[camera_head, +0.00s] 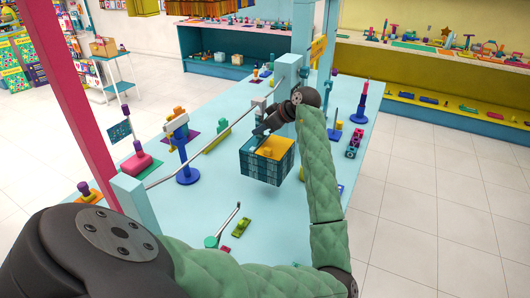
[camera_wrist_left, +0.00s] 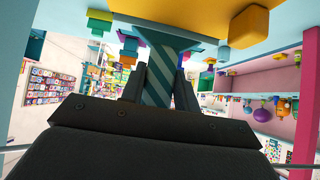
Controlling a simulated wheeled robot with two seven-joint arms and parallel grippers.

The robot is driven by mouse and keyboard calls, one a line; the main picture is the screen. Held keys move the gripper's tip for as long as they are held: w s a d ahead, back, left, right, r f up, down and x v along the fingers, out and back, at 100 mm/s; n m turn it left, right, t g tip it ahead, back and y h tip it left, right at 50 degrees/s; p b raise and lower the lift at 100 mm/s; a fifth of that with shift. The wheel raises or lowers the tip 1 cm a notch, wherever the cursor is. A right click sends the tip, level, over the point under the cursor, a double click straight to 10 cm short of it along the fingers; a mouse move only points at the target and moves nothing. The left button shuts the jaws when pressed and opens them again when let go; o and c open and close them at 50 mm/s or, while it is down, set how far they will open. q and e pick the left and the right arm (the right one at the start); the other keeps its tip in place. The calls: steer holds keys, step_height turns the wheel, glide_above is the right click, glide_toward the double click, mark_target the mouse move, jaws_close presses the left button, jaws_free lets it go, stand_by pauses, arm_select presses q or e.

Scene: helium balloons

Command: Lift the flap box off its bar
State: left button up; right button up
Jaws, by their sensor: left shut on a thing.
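The flap box (camera_head: 266,172), teal and patterned with an orange-yellow top, is over the middle of the table, below the thin bar (camera_head: 205,142). My left gripper (camera_head: 262,131) reaches down to the box's upper left side. In the left wrist view its two fingers (camera_wrist_left: 159,88) are shut on a teal striped part of the flap box (camera_wrist_left: 158,62). I cannot tell whether the box still touches the bar or how high it is above the table. My right gripper is not in view.
A pale blue post (camera_head: 133,206) bears the bar's near end. Toy shelves (camera_head: 440,90) line the back right.

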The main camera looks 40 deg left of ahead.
mark_target(268, 144)
arm_select(q)
steer(key=shift+w+d+r+p, duration=0.1)
steer(key=shift+d+r+p, duration=0.15)
steer(key=shift+r, duration=0.35)
steer(key=shift+d+r+p, duration=0.1)
steer(key=shift+r+p, duration=0.25)
steer(key=shift+r, duration=0.2)
steer(key=shift+d+r, duration=0.1)
steer(key=shift+d, duration=0.05)
steer(key=shift+w+d+r, duration=0.2)
steer(key=shift+d+r, duration=0.15)
steer(key=shift+d, duration=0.2)
